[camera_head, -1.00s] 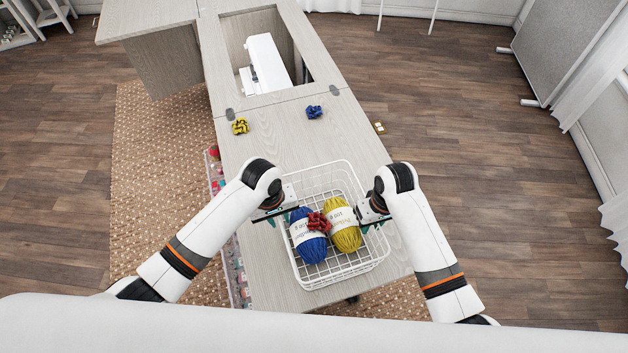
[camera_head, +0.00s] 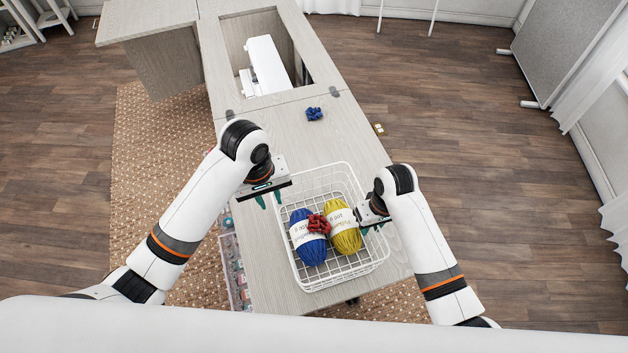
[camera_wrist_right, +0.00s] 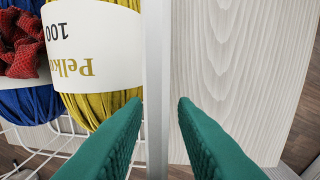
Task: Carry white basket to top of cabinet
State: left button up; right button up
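The white wire basket (camera_head: 336,279) stands on the near part of the cabinet top. It holds a blue yarn ball (camera_head: 309,250), a yellow yarn ball (camera_head: 345,243) and a red bow (camera_head: 318,224). My right gripper (camera_head: 374,226) is at the basket's right side. In the right wrist view its green fingers (camera_wrist_right: 160,108) are apart, one on each side of the white rim (camera_wrist_right: 156,60), with small gaps visible. My left gripper (camera_head: 269,200) is open and empty, just off the basket's upper left side, with its fingers pointing down.
A blue bow (camera_head: 314,114) lies on the cabinet top (camera_head: 310,145) beyond the basket. A white sewing machine (camera_head: 267,62) sits in the cabinet's opening. A small item (camera_head: 379,129) shows off the right edge. A drawer (camera_head: 236,275) with colourful contents is at the left.

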jog(key=shift+r, duration=0.45)
pick_arm(q)
jog(key=shift+r, duration=0.3)
pick_arm(e)
notch_tip(320, 180, up, 11)
jog(key=d, duration=0.1)
jog(key=shift+w, duration=0.25)
pick_arm(q)
jog(key=shift+s, duration=0.1)
pick_arm(e)
jog(key=shift+s, duration=0.1)
